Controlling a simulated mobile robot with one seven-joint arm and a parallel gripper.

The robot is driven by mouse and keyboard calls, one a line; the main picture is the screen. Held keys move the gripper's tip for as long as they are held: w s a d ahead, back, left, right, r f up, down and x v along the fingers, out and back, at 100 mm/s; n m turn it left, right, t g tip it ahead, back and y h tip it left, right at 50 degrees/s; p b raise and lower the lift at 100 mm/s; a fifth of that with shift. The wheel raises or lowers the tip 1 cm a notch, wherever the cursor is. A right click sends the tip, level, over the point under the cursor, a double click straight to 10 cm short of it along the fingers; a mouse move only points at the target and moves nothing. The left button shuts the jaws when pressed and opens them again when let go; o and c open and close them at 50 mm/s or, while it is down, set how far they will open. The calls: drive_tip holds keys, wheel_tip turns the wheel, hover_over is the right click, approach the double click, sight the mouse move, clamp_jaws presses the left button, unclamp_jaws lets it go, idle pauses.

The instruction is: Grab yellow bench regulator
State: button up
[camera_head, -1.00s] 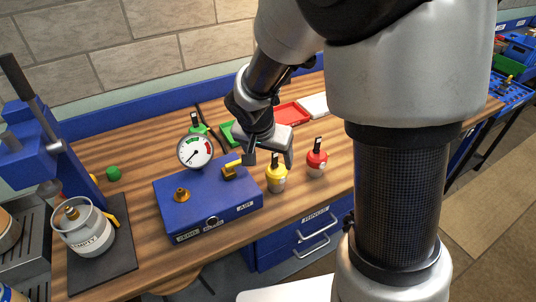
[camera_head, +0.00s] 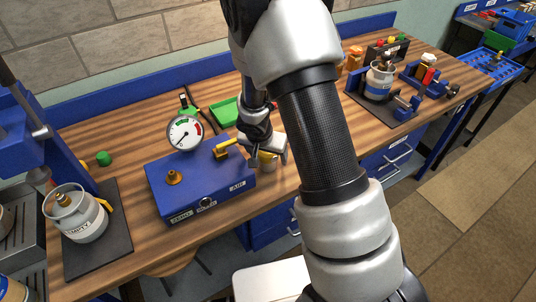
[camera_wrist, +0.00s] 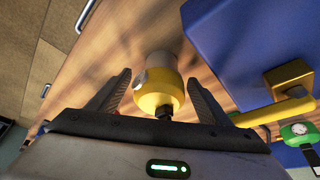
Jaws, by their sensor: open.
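The yellow bench regulator (camera_wrist: 158,88), a yellow body with a grey end and a black top part, stands on the wooden bench. In the wrist view it sits between the two open fingers of my gripper (camera_wrist: 162,92), with a gap on each side. In the head view my gripper (camera_head: 264,157) is over it and hides most of the regulator (camera_head: 267,160). The red regulator seen earlier is hidden behind my arm.
A blue box (camera_head: 198,188) with a gauge (camera_head: 185,133) and a yellow lever stands close left of the regulator. A canister marked EMPTY (camera_head: 78,217) is on a dark mat at the left. Green tray (camera_head: 224,112) behind; another canister (camera_head: 379,83) at the right.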

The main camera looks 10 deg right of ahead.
drive_tip(key=shift+w+f, duration=0.1)
drive_tip(key=shift+f, duration=0.15)
drive_tip(key=c, duration=1.3)
drive_tip(key=shift+c, duration=0.5)
drive_tip(key=shift+r, duration=0.15)
